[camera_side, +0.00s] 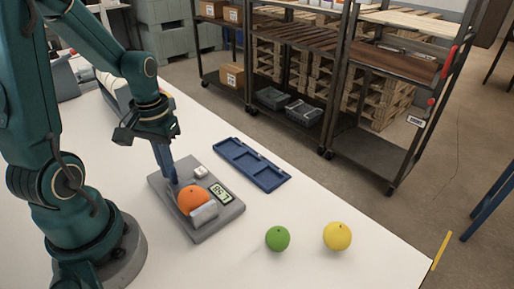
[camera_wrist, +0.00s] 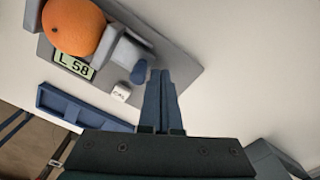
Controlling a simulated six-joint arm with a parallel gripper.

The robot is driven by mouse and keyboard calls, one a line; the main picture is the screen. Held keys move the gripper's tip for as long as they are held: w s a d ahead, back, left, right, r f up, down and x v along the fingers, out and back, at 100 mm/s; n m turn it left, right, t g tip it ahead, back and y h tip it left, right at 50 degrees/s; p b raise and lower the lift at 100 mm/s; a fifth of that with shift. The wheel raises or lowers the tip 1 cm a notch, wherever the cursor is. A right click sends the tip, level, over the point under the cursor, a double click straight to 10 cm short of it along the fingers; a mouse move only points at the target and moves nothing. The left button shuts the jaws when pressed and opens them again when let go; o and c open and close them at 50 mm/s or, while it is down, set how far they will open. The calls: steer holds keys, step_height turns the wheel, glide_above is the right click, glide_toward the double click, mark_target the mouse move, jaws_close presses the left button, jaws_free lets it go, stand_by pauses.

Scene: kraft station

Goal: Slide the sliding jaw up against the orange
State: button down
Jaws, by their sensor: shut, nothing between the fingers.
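The orange (camera_side: 192,199) sits on a grey measuring device (camera_side: 215,228), between a light grey end block (camera_side: 205,213) and the sliding jaw. The orange also shows at the top left of the wrist view (camera_wrist: 73,25). The sliding jaw (camera_wrist: 128,52) is a grey block with a blue knob (camera_wrist: 138,73). Its face is very close to the orange; whether they touch cannot be told. In the side view the jaw is mostly hidden behind the orange and my fingers. My gripper (camera_wrist: 160,73) is shut and empty, pointing down, with its fingertips beside the knob on the side away from the orange.
A blue tray (camera_side: 252,164) lies behind the device. A green fruit (camera_side: 278,238) and a yellow fruit (camera_side: 337,236) rest on the white table to the right. Shelves stand beyond.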

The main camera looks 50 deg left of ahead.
steer(key=shift+a, duration=0.25)
steer(key=shift+w+r, duration=0.1)
steer(key=shift+r, duration=0.4)
step_height(320, 180, up, 6)
stand_by(0.4)
steer(key=s+d+r+m+t, duration=0.1)
steer(key=d+r+m+t, duration=0.1)
steer(key=d, duration=0.4)
steer(key=d+r+m+t, duration=0.3)
steer(key=d+m, duration=0.1)
steer(key=d, duration=0.1)
steer(key=shift+s+d+t, duration=0.3)
steer(key=shift+s+d, duration=0.1)
